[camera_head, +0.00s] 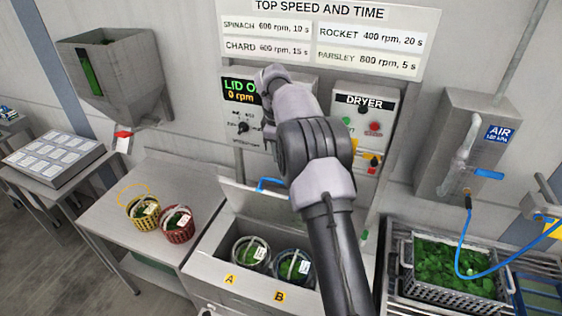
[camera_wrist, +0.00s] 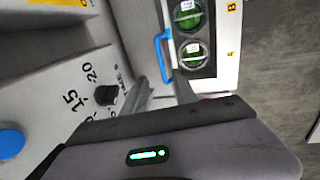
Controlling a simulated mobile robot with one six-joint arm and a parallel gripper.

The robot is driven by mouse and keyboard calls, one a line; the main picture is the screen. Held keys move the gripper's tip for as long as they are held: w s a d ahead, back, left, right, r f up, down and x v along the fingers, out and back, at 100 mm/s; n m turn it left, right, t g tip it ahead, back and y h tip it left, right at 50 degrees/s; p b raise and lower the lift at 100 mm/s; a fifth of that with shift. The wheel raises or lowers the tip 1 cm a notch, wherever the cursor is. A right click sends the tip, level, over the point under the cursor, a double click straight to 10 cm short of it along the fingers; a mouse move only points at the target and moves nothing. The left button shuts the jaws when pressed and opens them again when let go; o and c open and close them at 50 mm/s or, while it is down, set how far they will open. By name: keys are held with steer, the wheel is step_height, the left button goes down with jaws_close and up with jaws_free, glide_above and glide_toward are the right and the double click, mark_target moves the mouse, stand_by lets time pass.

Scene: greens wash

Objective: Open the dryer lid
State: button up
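The dryer (camera_head: 205,270) is a grey box with two wells marked A and B. Its lid (camera_head: 262,202) stands raised at the back, with a blue handle (camera_head: 268,184) along its top edge. The display (camera_head: 241,91) reads "LID O…", partly covered by my arm, and "0 rpm". In the wrist view, the blue handle (camera_wrist: 160,55) lies just beyond my gripper (camera_wrist: 162,82). The handle's lower end looks close to one fingertip; contact cannot be told. My arm hides the gripper in the head view.
A basket (camera_head: 250,254) sits in well A and another (camera_head: 293,266) in well B. Yellow (camera_head: 142,209) and red (camera_head: 178,224) baskets stand on the left table. A knob (camera_wrist: 106,95) is near the fingers. A crate of greens (camera_head: 450,290) and blue hose are right.

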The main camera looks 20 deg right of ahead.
steer(key=shift+r, duration=0.3)
steer(key=shift+f, duration=0.1)
steer(key=shift+c, duration=0.8)
steer(key=w+a+f+b, duration=0.1)
steer(key=a+f, duration=0.1)
steer(key=w+a+f+t+b, duration=0.1)
steer(key=w+a+f+b, duration=0.1)
steer(key=w+a+f+t+y+b, duration=0.1)
steer(key=a+f+b, duration=0.1)
steer(key=shift+w+a, duration=0.2)
jaws_close()
steer(key=w+a+f+m+t+y+b, duration=0.1)
steer(key=w+a+f+m+t+b, duration=0.15)
steer(key=a+b, duration=0.3)
steer(key=w+a+f+m+t+y+b, duration=0.1)
steer(key=w+a+f+t+b, duration=0.25)
steer(key=a, duration=0.25)
steer(key=m+t+h+b, duration=0.3)
steer(key=m+h+b, duration=1.15)
steer(key=b, duration=0.25)
glide_toward(271, 196)
step_height(271, 196, up, 3)
steer(key=s+a, duration=0.3)
steer(key=x, duration=0.4)
steer(key=b+x, duration=0.1)
steer(key=x, duration=0.4)
steer(key=r+b+x, duration=0.1)
steer(key=x, duration=0.4)
steer(key=shift+w, duration=0.1)
